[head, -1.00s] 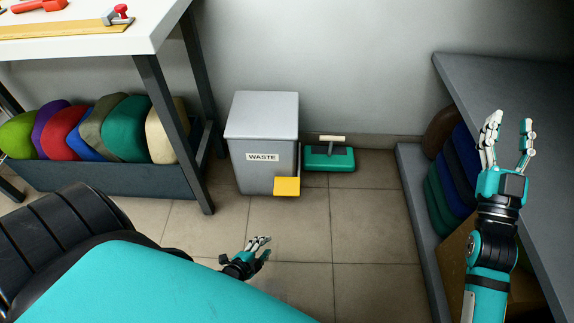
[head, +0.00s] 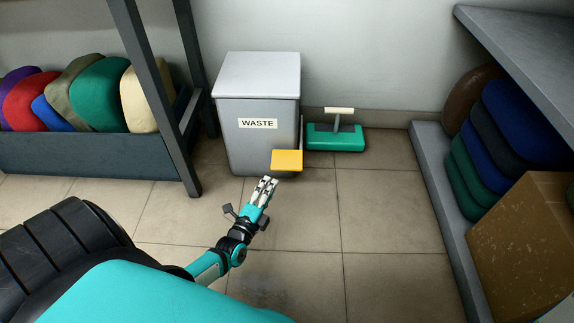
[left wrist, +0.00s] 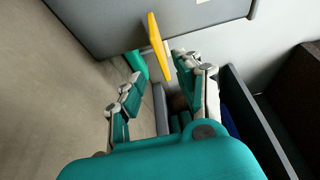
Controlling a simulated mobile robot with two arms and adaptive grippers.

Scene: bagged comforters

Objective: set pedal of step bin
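The grey step bin (head: 256,95), labelled WASTE, stands against the wall with its lid (head: 257,75) closed. Its yellow pedal (head: 287,160) sticks out at the front lower right. In the left wrist view the pedal (left wrist: 157,42) is a yellow plate seen nearly edge-on, just ahead of my fingers. My left gripper (head: 267,185) is just in front of and slightly left of the pedal in the head view. In the left wrist view its fingers (left wrist: 158,68) are spread with nothing between them. I cannot tell whether a fingertip touches the pedal. My right gripper is out of view.
A green box-like item with a pale handle (head: 336,137) sits right of the bin. A table leg (head: 160,95) and a trough of coloured bundles (head: 85,151) stand left. A shelf (head: 433,165) with stacked bundles and a cardboard box (head: 525,245) is at right. Middle floor is clear.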

